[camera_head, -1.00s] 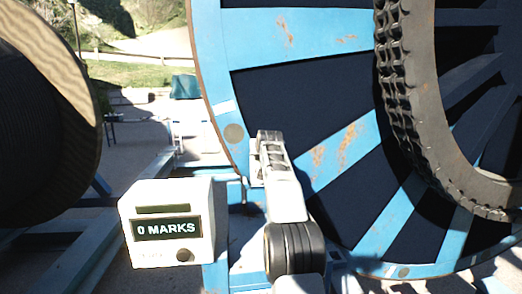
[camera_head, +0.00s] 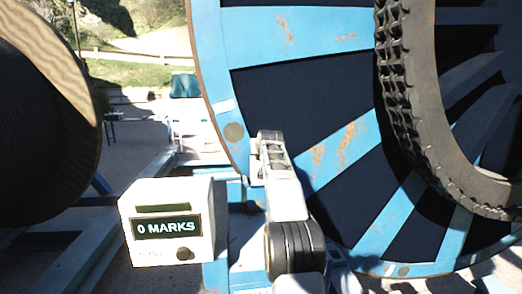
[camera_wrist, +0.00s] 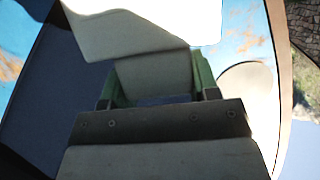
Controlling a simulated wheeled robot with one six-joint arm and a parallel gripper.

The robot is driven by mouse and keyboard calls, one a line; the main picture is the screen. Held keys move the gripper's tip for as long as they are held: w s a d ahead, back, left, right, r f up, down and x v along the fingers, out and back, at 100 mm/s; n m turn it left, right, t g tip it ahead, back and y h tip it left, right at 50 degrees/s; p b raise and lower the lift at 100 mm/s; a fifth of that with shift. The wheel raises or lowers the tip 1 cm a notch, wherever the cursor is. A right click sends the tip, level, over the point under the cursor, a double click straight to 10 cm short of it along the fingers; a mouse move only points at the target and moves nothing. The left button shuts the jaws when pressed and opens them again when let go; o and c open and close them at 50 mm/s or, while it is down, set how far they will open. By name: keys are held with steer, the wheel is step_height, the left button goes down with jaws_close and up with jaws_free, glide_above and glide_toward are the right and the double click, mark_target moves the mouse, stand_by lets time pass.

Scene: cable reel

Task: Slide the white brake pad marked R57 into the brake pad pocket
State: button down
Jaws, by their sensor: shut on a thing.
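In the wrist view my gripper (camera_wrist: 157,88) has two green fingers, shut on a pale block between them. I take this block to be the white brake pad (camera_wrist: 155,72); no R57 mark is readable on it. A larger, bright white body (camera_wrist: 135,28) lies just beyond the pad and covers its far end. It may be the brake pad pocket, but its opening is not visible. I cannot tell whether the pad touches it or is inside it. In the head view my arm reaches up to the blue reel's rim and hides the fingers and pad.
The large blue reel flange (camera_head: 342,150), with rust patches, fills the right side. A dark toothed ring (camera_head: 405,125) stands in front of it. A white box (camera_head: 168,222) reading "0 MARKS" is left of my arm. A dark drum (camera_head: 40,130) is at far left.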

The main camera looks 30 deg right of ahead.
steer(key=shift+f+b, duration=0.15)
steer(key=shift+b, duration=0.15)
steer(key=shift+f+b, duration=2.9)
steer(key=shift+f, duration=0.8)
steer(key=shift+f+b, duration=0.3)
stand_by(0.4)
steer(key=c, duration=0.6)
jaws_free()
steer(key=shift+s, duration=0.1)
steer(key=o, duration=0.3)
steer(key=shift+f, duration=0.3)
steer(key=b+v, duration=0.2)
steer(key=v, duration=0.5)
steer(key=b+v, duration=0.2)
steer(key=v, duration=0.5)
steer(key=shift+r+b, duration=0.25)
steer(key=shift+b, duration=0.05)
